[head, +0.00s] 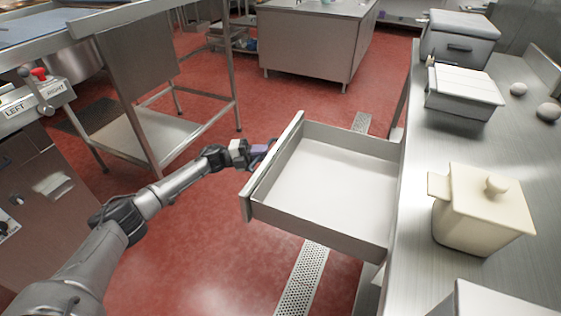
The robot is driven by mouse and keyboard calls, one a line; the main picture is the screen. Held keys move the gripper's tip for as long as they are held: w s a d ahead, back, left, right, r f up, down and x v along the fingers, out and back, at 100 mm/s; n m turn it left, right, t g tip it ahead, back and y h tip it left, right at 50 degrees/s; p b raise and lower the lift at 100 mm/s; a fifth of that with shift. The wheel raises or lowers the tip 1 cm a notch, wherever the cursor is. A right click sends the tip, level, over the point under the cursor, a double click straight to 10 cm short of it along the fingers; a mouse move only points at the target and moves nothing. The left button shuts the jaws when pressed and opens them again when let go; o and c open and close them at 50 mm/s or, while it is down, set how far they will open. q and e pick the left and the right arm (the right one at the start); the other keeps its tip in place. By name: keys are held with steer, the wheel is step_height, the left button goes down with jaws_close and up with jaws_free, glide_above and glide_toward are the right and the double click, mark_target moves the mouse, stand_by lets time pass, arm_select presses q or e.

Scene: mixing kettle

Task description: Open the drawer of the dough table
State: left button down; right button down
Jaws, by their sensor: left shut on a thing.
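The drawer (325,166) of the dough table (395,282) stands pulled out to the left from under the steel tabletop. It is empty, with a pale flat bottom and grey walls. My left gripper (264,153) is at the outer side of the drawer front (272,165), shut on the drawer's handle, which is mostly hidden by the gripper and the front panel. My left arm reaches in from the lower left. My right gripper is not in the view.
A steel stand (150,130) is at the left. Red floor with a drain grate (301,283) lies below the drawer.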

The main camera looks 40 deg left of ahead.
arm_select(q)
steer(key=shift+s+a+r, duration=0.1)
steer(key=shift+s+a, duration=0.1)
steer(key=shift+a, duration=0.3)
steer(key=shift+s+a, duration=0.2)
steer(key=shift+a, duration=0.3)
steer(key=c, duration=1.1)
jaws_free()
steer(key=shift+c, duration=0.2)
steer(key=p+v, duration=0.2)
steer(key=v, duration=1.1)
steer(key=shift+s+a, duration=0.2)
steer(key=shift+s, duration=0.1)
